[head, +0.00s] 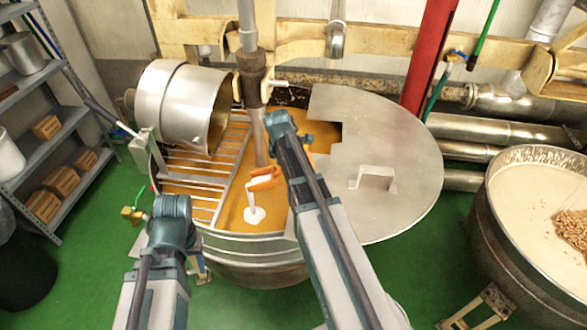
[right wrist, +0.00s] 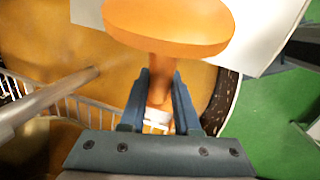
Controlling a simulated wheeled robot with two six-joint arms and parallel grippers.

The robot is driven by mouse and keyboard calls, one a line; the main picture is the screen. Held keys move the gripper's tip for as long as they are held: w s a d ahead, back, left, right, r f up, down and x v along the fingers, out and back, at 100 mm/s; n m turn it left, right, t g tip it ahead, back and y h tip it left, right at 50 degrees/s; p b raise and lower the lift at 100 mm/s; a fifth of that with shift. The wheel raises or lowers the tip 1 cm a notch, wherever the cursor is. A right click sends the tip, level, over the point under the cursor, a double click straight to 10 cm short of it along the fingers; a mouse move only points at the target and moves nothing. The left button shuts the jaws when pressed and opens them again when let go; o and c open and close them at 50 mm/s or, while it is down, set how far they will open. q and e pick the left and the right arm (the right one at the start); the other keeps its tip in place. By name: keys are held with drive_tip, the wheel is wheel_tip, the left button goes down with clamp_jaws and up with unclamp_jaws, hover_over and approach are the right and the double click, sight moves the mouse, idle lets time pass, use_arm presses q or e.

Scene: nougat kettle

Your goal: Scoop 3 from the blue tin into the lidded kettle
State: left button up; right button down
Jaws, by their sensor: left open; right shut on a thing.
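The lidded kettle (head: 265,245) stands in the middle of the head view, with orange-brown mass inside and a flat metal lid (head: 410,165) over its right part. My right gripper (right wrist: 157,82) is shut on the stem of an orange tool (right wrist: 170,22) and holds it over the kettle's open part. In the head view the orange tool (head: 262,180) shows beside my right arm, with a white stem and disc below it; its link to them is unclear. My left gripper (head: 172,215) is open at the kettle's front left, fingertips hard to make out. No blue tin is visible.
A slatted grate (head: 200,175) and a stirrer shaft (head: 252,75) take up the kettle's left and back. A metal drum (head: 180,105) lies tilted at its back left. A second kettle (head: 490,215) with pale mass and nuts stands right. Shelves (head: 75,120) stand left.

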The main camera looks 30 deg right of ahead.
drive_tip(key=w+a+r+g+h, duration=0.3)
drive_tip(key=w+a+r+h, duration=0.1)
drive_tip(key=a+r+h, duration=0.2)
drive_tip(key=shift+a+r+n+g+h, duration=0.15)
drive_tip(key=shift+a+n+g+h, duration=0.15)
drive_tip(key=shift+a+n+h, duration=0.15)
idle(0.5)
wheel_tip(320, 180, down, 19)
drive_tip(key=b, duration=1.8)
drive_tip(key=shift+b, duration=0.4)
